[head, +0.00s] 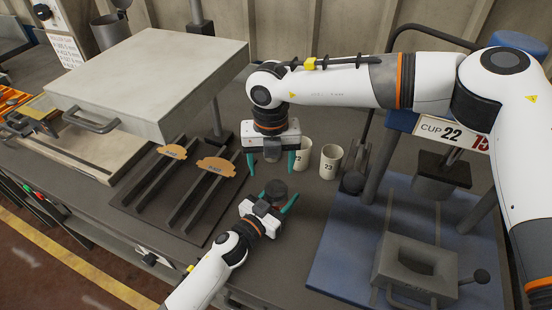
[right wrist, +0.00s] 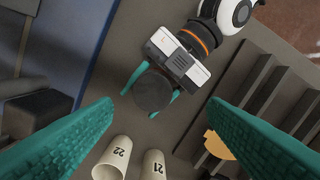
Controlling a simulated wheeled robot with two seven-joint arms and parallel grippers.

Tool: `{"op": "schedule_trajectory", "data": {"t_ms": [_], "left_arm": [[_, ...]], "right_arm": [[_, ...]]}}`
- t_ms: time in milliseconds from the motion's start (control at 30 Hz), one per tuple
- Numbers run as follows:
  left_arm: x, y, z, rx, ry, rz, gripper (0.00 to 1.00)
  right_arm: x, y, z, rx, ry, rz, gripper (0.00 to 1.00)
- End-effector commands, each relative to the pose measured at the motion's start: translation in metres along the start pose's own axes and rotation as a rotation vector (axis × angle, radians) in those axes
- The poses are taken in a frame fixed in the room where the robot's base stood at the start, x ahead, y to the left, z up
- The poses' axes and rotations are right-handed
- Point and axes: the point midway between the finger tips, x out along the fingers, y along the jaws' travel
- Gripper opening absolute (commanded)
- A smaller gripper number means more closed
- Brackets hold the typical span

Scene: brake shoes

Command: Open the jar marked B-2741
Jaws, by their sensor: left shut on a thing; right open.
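A dark jar (head: 275,188) with a round black top is held upright near the middle of the bench. No marking on it can be read. My left gripper (head: 270,203) is shut around it from the front, one teal finger on each side. My right gripper (head: 270,165) is open and empty, pointing down above and just behind the jar. In the right wrist view the jar's round top (right wrist: 154,92) lies between the two spread teal fingers, apart from both. The left gripper hides the jar's lower part.
Two pale numbered cups (head: 329,162) stand right of my right gripper. A rack with tan brake shoes (head: 218,165) is to the left, beside a large grey press (head: 150,75). A blue-based fixture (head: 340,250) with a grey block (head: 415,265) stands at the right.

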Motion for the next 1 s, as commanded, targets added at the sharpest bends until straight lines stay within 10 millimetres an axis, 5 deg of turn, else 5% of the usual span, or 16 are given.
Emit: {"op": "schedule_trajectory", "data": {"t_ms": [200, 400, 633, 1000], "left_arm": [[0.0, 0.0, -0.001, -0.001, 0.001, 0.0, 0.0], [0.0, 0.0, -0.001, -0.001, 0.001, 0.0, 0.0], [0.0, 0.0, -0.001, -0.001, 0.001, 0.0, 0.0], [0.0, 0.0, -0.001, -0.001, 0.001, 0.0, 0.0]], "right_arm": [[-0.001, 0.006, -0.004, 0.497, 0.007, 0.001, 0.67], [-0.002, 0.009, -0.006, 0.785, 0.01, -0.003, 0.67], [0.008, 0.01, -0.006, 0.876, 0.009, -0.002, 0.67], [0.063, 0.01, -0.006, 0.874, 0.008, -0.002, 0.67]]}}
